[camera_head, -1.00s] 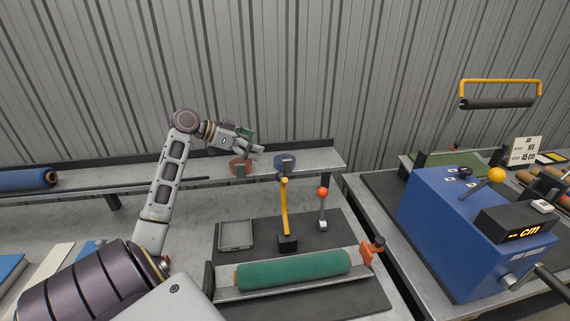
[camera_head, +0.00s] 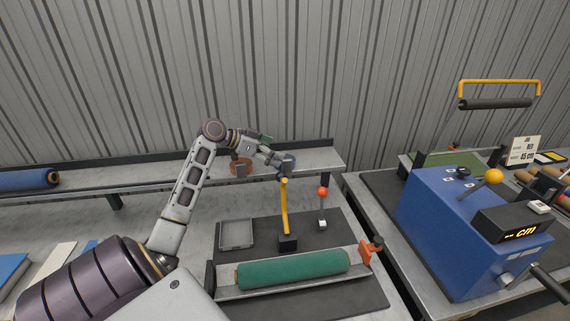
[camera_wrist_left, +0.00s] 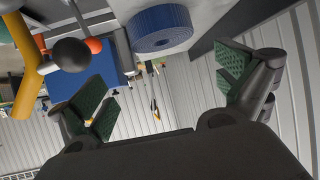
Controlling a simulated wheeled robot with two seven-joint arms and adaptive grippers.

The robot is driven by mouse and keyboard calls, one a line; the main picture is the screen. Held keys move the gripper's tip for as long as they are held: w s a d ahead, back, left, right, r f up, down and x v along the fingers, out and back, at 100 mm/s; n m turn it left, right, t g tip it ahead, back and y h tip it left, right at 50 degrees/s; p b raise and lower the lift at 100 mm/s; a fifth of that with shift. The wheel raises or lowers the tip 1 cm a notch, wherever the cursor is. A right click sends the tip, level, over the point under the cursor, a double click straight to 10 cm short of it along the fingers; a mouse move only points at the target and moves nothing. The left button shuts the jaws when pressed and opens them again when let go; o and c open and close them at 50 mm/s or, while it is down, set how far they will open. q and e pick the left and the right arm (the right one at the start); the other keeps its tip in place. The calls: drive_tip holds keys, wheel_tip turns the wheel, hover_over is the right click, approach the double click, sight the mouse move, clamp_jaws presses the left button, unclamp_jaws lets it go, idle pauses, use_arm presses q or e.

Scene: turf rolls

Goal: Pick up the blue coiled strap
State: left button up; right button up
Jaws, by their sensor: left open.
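The blue coiled strap (camera_head: 290,160) lies on the narrow back shelf in the head view, partly hidden by my left gripper (camera_head: 276,156). In the left wrist view the strap (camera_wrist_left: 160,28) shows as a ribbed blue coil near the top, with a hole in its middle. My left gripper (camera_wrist_left: 168,92) is open with green-padded fingers spread wide and nothing between them. The strap stands beyond the fingertips, apart from them in that view. My right gripper is out of view.
A brown coiled strap (camera_head: 238,168) sits left of the blue one on the shelf. A yellow lever (camera_head: 285,208) and a red-knobbed lever (camera_head: 322,205) stand in front. A green roll (camera_head: 293,269) lies in a cradle below. A blue machine (camera_head: 455,235) is at the right.

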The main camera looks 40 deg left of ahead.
use_arm(q)
drive_tip(key=shift+w+d+f, duration=0.15)
drive_tip(key=shift+w+f, duration=0.05)
drive_tip(key=shift+w, duration=0.15)
drive_tip(key=p+x, duration=0.1)
drive_tip(key=x, duration=0.2)
drive_tip(key=shift+w+f, duration=0.15)
drive_tip(key=shift+w, duration=0.1)
drive_tip(key=shift+w+d+f, duration=0.2)
drive_tip(key=shift+w+f, duration=0.05)
drive_tip(key=c, duration=0.7)
drive_tip(key=shift+c, duration=0.8)
drive_tip(key=shift+r, duration=0.15)
